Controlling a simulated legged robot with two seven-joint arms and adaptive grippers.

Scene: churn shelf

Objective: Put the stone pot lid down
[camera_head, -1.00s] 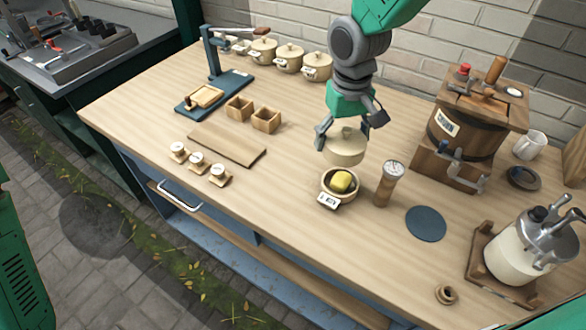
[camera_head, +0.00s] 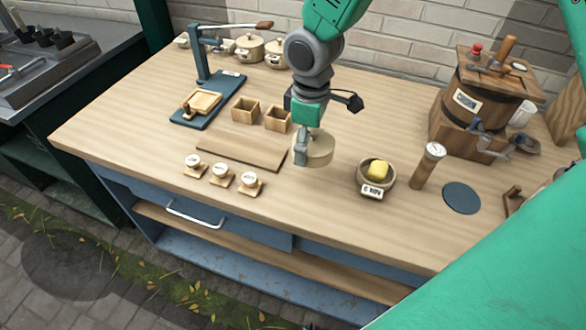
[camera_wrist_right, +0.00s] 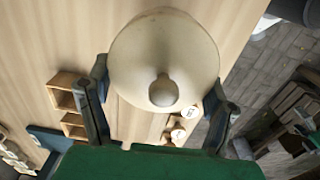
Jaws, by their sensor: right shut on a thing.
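The stone pot lid (camera_head: 320,150) is a round cream disc with a knob. My right gripper (camera_head: 308,150) is shut on it over the table, between the wooden board (camera_head: 240,150) and the butter bowl (camera_head: 376,176). In the right wrist view the lid (camera_wrist_right: 165,50) shows its round face and knob, with the fingers of my right gripper (camera_wrist_right: 156,82) at its two sides. I cannot tell whether the lid touches the table (camera_head: 330,210). Several lidded cream pots (camera_head: 249,48) stand at the back. My left gripper is not in view.
Two small wooden boxes (camera_head: 245,110) stand left of the lid, and several labelled round weights (camera_head: 220,174) stand near the front edge. A thermometer post (camera_head: 428,165), dark round mat (camera_head: 461,198) and wooden churn (camera_head: 476,110) are to the right. Table in front of the lid is clear.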

